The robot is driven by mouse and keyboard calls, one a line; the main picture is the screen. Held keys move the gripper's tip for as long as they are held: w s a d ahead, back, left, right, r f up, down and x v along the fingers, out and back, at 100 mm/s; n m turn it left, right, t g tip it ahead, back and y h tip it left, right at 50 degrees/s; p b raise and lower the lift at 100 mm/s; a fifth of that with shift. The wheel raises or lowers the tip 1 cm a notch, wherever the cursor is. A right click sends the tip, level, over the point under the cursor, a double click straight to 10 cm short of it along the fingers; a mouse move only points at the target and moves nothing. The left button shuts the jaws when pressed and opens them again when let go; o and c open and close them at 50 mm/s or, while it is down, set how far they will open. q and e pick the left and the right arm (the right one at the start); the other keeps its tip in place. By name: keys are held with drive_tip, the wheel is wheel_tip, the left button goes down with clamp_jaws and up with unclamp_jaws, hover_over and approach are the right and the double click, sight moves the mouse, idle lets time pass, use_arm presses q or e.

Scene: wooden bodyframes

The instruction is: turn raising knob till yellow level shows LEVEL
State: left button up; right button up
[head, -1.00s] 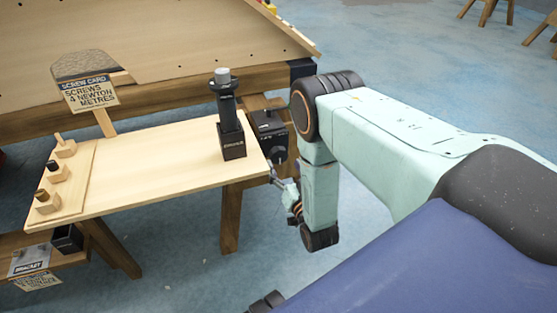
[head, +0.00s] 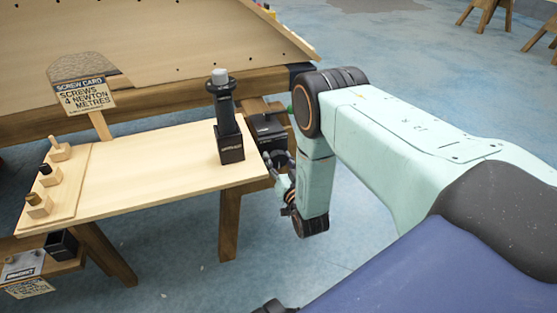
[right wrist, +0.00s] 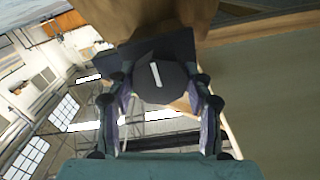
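A black box (head: 268,128) is fixed under the wooden frame, just right of the small table. In the right wrist view its round black knob (right wrist: 160,84) faces the camera, with a white pointer line tilted slightly from vertical. My right gripper (right wrist: 162,92) is open, with one finger on each side of the knob; I cannot tell whether the fingertips touch it. In the head view the right gripper (head: 274,162) is beside the table's right end, at the box, and partly hides the knob. I cannot make out a yellow level. My left gripper is not in view.
The large wooden frame (head: 160,40) stands behind. The floor (head: 370,240) right of my right gripper is open.

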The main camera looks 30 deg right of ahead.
drive_tip(key=c, duration=0.6)
drive_tip(key=n+p, duration=0.2)
drive_tip(key=n, duration=0.2)
drive_tip(key=n+p, duration=0.2)
drive_tip(key=n, duration=0.2)
drive_tip(key=shift+a+n, duration=0.1)
drive_tip(key=shift+n, duration=0.2)
drive_tip(key=n+p, duration=0.1)
drive_tip(key=n, duration=0.4)
drive_tip(key=shift+n+p, duration=0.3)
drive_tip(key=shift+p, duration=0.05)
drive_tip(key=n+p, duration=0.1)
drive_tip(key=n, duration=0.4)
drive_tip(key=shift+f, duration=0.15)
drive_tip(key=shift+n, duration=0.3)
